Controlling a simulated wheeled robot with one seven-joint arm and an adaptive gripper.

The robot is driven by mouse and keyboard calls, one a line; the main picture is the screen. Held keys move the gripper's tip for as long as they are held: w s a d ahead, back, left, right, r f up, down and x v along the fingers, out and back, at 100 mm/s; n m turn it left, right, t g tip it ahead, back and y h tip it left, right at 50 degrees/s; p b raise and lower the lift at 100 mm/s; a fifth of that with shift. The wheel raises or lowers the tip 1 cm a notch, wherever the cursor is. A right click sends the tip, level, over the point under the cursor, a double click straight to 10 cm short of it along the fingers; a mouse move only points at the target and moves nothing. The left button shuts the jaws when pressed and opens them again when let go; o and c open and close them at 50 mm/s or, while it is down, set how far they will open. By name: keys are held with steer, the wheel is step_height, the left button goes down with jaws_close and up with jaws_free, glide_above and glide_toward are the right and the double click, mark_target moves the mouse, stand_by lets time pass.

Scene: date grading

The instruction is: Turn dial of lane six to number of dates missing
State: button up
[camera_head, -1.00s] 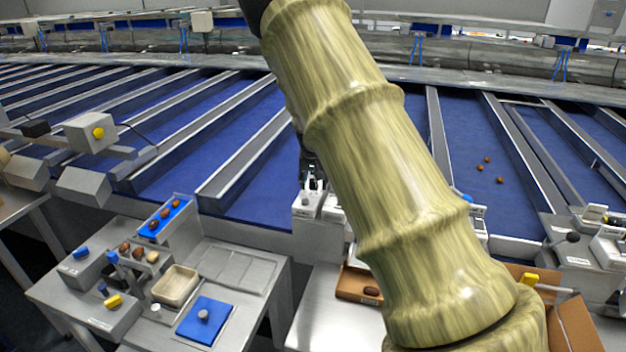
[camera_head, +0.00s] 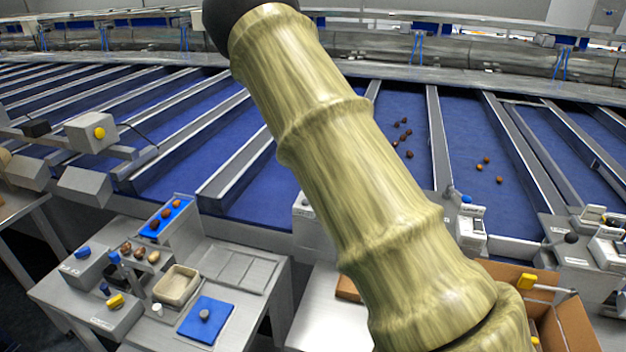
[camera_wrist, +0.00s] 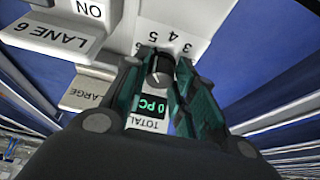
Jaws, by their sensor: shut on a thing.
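In the wrist view, my gripper (camera_wrist: 160,82) is shut on a dark round dial (camera_wrist: 160,70), one dark green finger on each side of it. The dial is on a white panel (camera_wrist: 188,25) with the printed numbers 3, 4 and 5 above it. A small display (camera_wrist: 152,104) reads "0 PC" in green, beside the label "TOTAL". A plate marked "LANE 6" (camera_wrist: 60,38) is at the upper left. In the head view my own arm hides the gripper and the dial.
A blue lane holds several dates (camera_head: 404,134) in the head view; another has a few dates (camera_head: 486,160). A grey bench (camera_head: 262,262) with a tray (camera_head: 176,285) and blue pad (camera_head: 206,320) stands at left. A cardboard box (camera_head: 575,325) is at lower right.

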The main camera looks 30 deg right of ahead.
steer(key=shift+d, duration=0.1)
steer(key=o, duration=1)
steer(key=v, duration=1.2)
